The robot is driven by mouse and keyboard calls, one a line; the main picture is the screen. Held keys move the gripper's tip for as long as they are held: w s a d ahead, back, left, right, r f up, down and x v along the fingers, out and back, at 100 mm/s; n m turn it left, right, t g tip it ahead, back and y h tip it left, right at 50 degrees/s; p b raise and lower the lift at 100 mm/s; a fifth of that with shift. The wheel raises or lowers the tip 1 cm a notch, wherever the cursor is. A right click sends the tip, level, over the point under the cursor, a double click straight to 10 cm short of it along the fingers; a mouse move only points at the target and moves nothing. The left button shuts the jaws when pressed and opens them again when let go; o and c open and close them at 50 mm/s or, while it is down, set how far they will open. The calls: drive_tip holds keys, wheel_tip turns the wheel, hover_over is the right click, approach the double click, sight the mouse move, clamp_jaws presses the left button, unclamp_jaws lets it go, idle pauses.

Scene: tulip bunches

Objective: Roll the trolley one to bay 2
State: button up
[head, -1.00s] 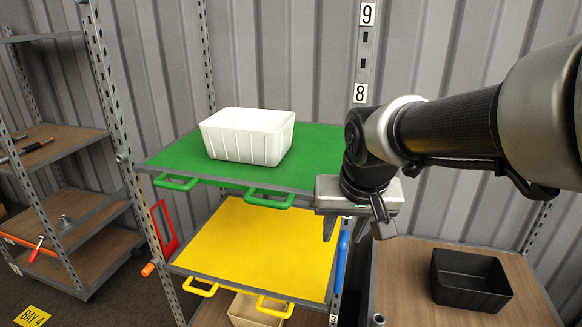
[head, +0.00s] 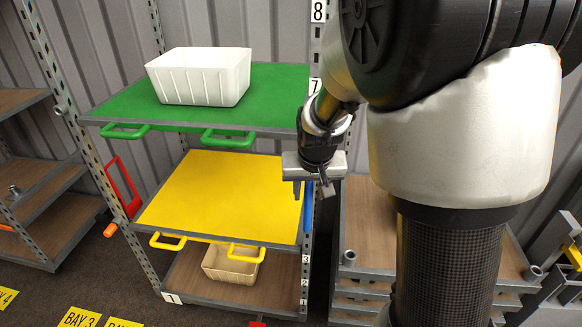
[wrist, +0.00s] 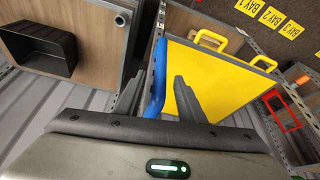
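The trolley marked 1 (head: 172,298) is a grey metal rack with a green top shelf (head: 110,105), a yellow middle shelf (head: 220,195) and a wooden bottom shelf. A blue upright handle (head: 308,212) is on its right side and a red handle (head: 121,186) on its left side.
A white bin (head: 203,80) stands on the green shelf; a cream bin (head: 231,264) is at the bottom. Yellow floor signs BAY 3 (head: 79,318) and BAY 2 (wrist: 271,17) show. Another rack stands at left, and a wooden-shelved unit with a black bin (wrist: 38,48) at right.

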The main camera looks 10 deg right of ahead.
drive_tip(key=shift+x, duration=1.8)
clamp_jaws()
